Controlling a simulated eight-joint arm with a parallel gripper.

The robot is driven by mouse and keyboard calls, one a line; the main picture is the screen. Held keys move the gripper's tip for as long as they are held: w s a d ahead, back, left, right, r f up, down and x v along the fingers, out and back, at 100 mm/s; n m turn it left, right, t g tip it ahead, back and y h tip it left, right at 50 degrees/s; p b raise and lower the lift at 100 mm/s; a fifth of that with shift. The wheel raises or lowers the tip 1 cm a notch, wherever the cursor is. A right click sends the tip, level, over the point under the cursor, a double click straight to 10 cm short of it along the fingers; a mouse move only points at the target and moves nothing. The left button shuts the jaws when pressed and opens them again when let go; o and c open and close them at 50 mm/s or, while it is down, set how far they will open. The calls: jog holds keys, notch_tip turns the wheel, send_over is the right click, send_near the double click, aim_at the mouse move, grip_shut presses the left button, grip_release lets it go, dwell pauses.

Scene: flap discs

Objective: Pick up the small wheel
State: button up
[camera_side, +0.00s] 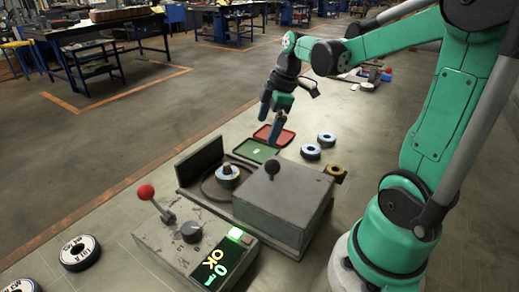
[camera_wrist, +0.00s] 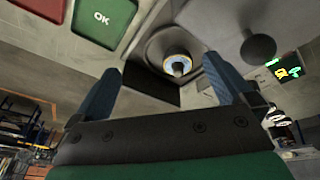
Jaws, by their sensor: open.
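Several small wheels are in the side view. One with a pale blue and white face (camera_side: 228,172) sits on the machine's spindle; it also shows in the wrist view (camera_wrist: 178,64), ahead between the fingers. Two similar small wheels lie on the floor right of the trays, one nearer (camera_side: 311,152) and one farther (camera_side: 326,140). Which one the task means I cannot tell. My gripper (camera_side: 270,118) is open and empty, above the trays and apart from every wheel. Its two blue fingers spread wide in the wrist view (camera_wrist: 161,68).
A green tray (camera_side: 256,151) marked OK and a red tray (camera_side: 274,136) lie behind the grey machine (camera_side: 282,200). A black knob (camera_side: 272,167) and a red-balled lever (camera_side: 146,192) stick up. Larger wheels (camera_side: 80,252) lie at left. A brown ring (camera_side: 337,172) sits right.

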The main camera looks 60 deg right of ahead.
jog(key=m+y, duration=0.1)
jog(key=m, duration=0.1)
send_over(229, 164)
jog(key=s, duration=0.1)
jog(key=shift+t, duration=0.4)
jog(key=f, duration=0.1)
jog(key=d+f, duration=0.1)
jog(key=f, duration=0.2)
jog(key=shift+s+d, duration=0.15)
jog(key=shift+s, duration=0.1)
jog(key=shift+f, duration=0.55)
jog(key=shift+x, duration=2.65)
jog(key=c, duration=1.3)
jog(key=shift+o, duration=0.2)
jog(key=shift+r, duration=0.2)
